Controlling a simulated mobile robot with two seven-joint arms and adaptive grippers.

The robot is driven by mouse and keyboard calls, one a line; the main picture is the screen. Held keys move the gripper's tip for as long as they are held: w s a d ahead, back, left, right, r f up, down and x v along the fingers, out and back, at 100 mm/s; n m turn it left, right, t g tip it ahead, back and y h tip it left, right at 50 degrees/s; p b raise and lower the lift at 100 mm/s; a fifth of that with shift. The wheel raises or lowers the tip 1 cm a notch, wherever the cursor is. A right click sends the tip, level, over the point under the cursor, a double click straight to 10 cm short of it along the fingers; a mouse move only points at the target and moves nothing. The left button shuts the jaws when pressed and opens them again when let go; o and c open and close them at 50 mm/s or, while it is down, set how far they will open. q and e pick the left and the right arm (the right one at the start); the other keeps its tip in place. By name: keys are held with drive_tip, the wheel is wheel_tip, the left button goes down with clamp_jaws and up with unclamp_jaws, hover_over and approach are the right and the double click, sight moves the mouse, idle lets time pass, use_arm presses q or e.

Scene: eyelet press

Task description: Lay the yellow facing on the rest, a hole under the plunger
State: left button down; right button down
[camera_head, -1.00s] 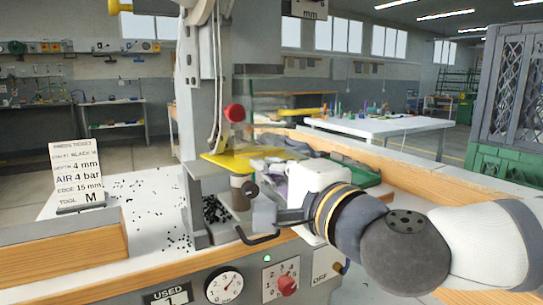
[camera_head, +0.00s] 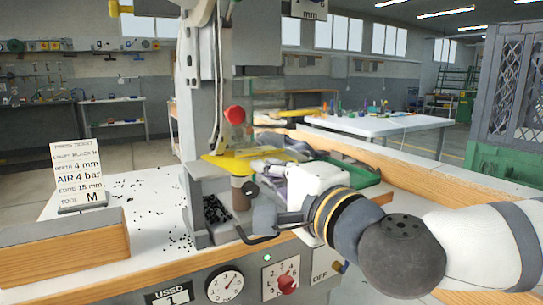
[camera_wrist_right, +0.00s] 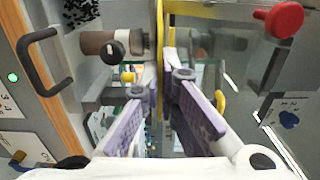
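The yellow facing (camera_head: 236,164) is a flat sheet lying roughly level over the brown, post-like rest (camera_head: 241,192). The wrist view shows the facing (camera_wrist_right: 159,50) edge-on, with the rest (camera_wrist_right: 98,42) just to its left. I cannot tell whether they touch. My right gripper (camera_wrist_right: 162,85) has its purple-padded fingers on either side of the facing's near edge, apparently shut on it. In the head view the right gripper (camera_head: 284,168) reaches in from the right. The plunger is not clearly seen above the facing, and I cannot make out its holes. My left gripper is out of view.
A red knob (camera_head: 234,114) sits on the press just above the facing. A black handle (camera_wrist_right: 42,62) projects from the press front. A green tray (camera_head: 350,173) lies behind my right wrist. Small black eyelets (camera_head: 214,209) fill a bin left of the rest.

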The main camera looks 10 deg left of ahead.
drive_tip(key=c, duration=1.7)
unclamp_jaws()
